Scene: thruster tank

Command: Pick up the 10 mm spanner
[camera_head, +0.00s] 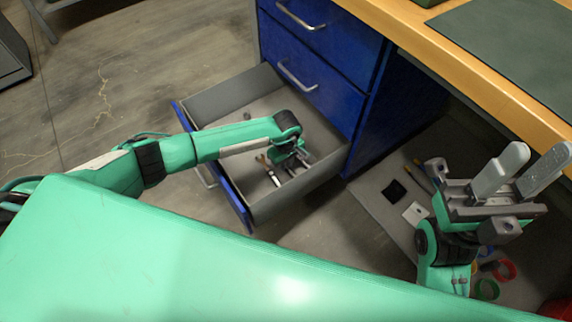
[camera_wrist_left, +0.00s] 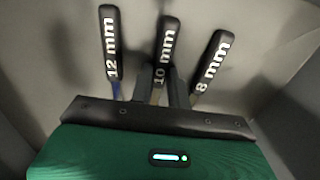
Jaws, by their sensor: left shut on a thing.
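The 10 mm spanner (camera_wrist_left: 165,48) shows its black labelled handle at the middle of the left wrist view. It lies between the 12 mm spanner (camera_wrist_left: 110,42) on the left and the 8 mm spanner (camera_wrist_left: 213,60) on the right. My left gripper (camera_wrist_left: 160,76) is down in the open drawer (camera_head: 228,105), shut on the 10 mm spanner. The gripper body hides the spanner's lower part. In the head view, my left gripper (camera_head: 296,164) partly covers the spanners. My right gripper (camera_head: 538,156) is open and empty at the right.
The drawer belongs to a blue cabinet (camera_head: 330,55) under a wooden bench top (camera_head: 450,55). Drawer walls surround my left gripper. A grey mat under the bench holds a black square (camera_head: 394,192), a white card (camera_head: 415,213) and coloured rings (camera_head: 487,289).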

